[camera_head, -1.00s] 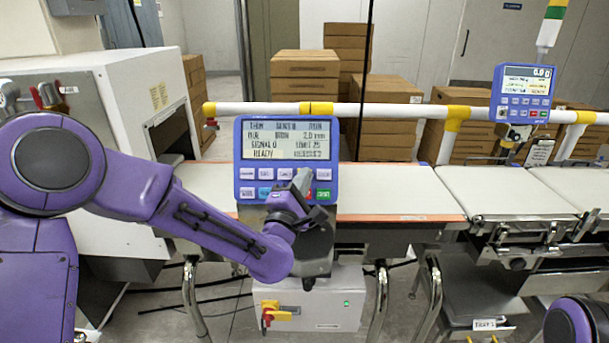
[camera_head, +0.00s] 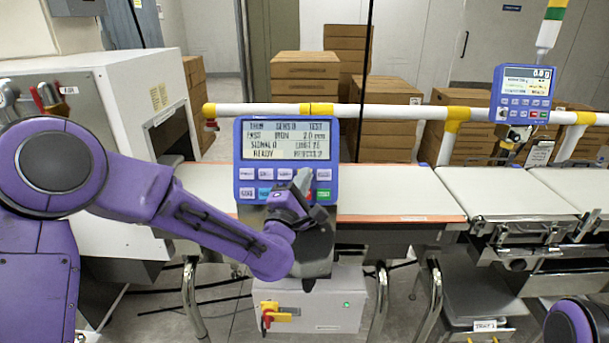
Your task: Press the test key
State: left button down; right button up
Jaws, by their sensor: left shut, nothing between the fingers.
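The blue control panel (camera_head: 243,150) faces me above the belt, with a lit screen (camera_head: 286,141) and two rows of keys below it. My left gripper (camera_head: 303,181) is shut and empty. Its tips lie over the right part of the key rows and hide one or more keys there. A green key (camera_head: 323,195) shows just right of the tips. I cannot tell whether the tips touch a key. The top right word on the screen seems to read TEST. My right gripper is out of view.
A second blue panel (camera_head: 522,92) stands on the white and yellow rail (camera_head: 385,112) at the right. The belt (camera_head: 385,190) runs below the panel. A grey box with a red and yellow switch (camera_head: 276,313) is underneath. Cardboard boxes (camera_head: 305,75) stand behind.

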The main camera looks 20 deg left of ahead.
pick_arm(q)
jog(key=shift+s+d+r, duration=0.2)
jog(key=shift+s+r, duration=0.2)
jog(key=shift+s, duration=0.3)
jog(key=shift+s+d+r+p, duration=0.2)
jog(key=shift+s+r, duration=0.2)
jog(key=shift+s, duration=0.3)
jog(key=shift+s+d+r+p, duration=0.2)
jog(key=shift+s+r, duration=0.15)
jog(key=shift+s, duration=0.4)
jog(key=shift+s+d+r+p, duration=0.2)
jog(key=shift+s+r, duration=0.2)
jog(key=shift+s, duration=0.3)
jog(key=s+r, duration=0.1)
jog(key=s+d+p, duration=0.1)
jog(key=s, duration=0.1)
jog(key=s+r, duration=0.1)
jog(key=s, duration=0.1)
jog(key=shift+d+r, duration=0.25)
jog(key=shift+r, duration=0.1)
